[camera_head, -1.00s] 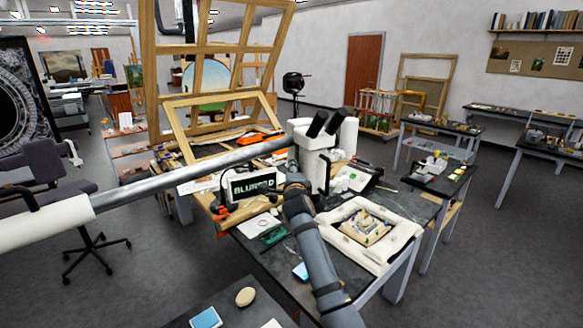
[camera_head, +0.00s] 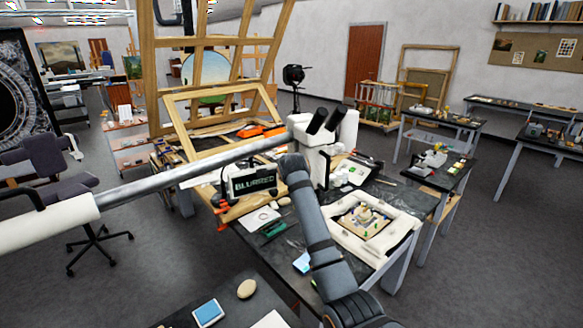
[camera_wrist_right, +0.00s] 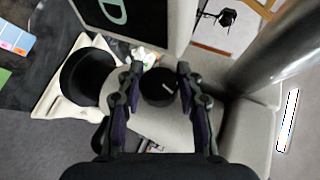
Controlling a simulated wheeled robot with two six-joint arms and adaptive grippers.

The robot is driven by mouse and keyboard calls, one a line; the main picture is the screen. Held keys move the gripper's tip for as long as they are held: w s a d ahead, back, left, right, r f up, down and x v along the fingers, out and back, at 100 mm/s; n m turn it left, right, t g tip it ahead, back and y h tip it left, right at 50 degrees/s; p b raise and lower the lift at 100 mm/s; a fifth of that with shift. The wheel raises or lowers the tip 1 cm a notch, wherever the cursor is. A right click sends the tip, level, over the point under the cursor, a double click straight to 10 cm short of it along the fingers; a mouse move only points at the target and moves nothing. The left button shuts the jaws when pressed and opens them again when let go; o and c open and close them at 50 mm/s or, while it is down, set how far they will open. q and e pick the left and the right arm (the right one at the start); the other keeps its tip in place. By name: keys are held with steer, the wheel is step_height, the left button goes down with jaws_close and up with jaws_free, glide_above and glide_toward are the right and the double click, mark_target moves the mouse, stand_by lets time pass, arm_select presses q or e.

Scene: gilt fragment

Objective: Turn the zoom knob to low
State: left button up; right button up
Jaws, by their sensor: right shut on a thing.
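The white microscope (camera_head: 318,165) with two black eyepieces stands over the dark worktable. In the right wrist view, the round black zoom knob (camera_wrist_right: 157,82) sits on its pale body, with a short white mark on its lower right part. My right gripper (camera_wrist_right: 158,84) has one finger on each side of the knob and is shut on it. In the head view my right arm reaches up to the microscope, and its fingers and the knob are hidden there. A small screen (camera_head: 252,182) beside it appears to read "BLURRED". My left gripper is not in view.
A long grey boom (camera_head: 190,178) crosses from the left to the microscope. A white padded frame (camera_head: 403,231) holding a gilt fragment (camera_head: 362,221) lies on the table (camera_head: 405,195) to the right. A wooden easel (camera_head: 148,80) stands behind. Small tools lie near the table front.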

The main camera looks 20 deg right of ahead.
steer(key=o, duration=1.2)
steer(key=v, duration=1.1)
steer(key=shift+s+a+r, duration=0.15)
steer(key=shift+s+r, duration=0.05)
steer(key=shift+s, duration=0.15)
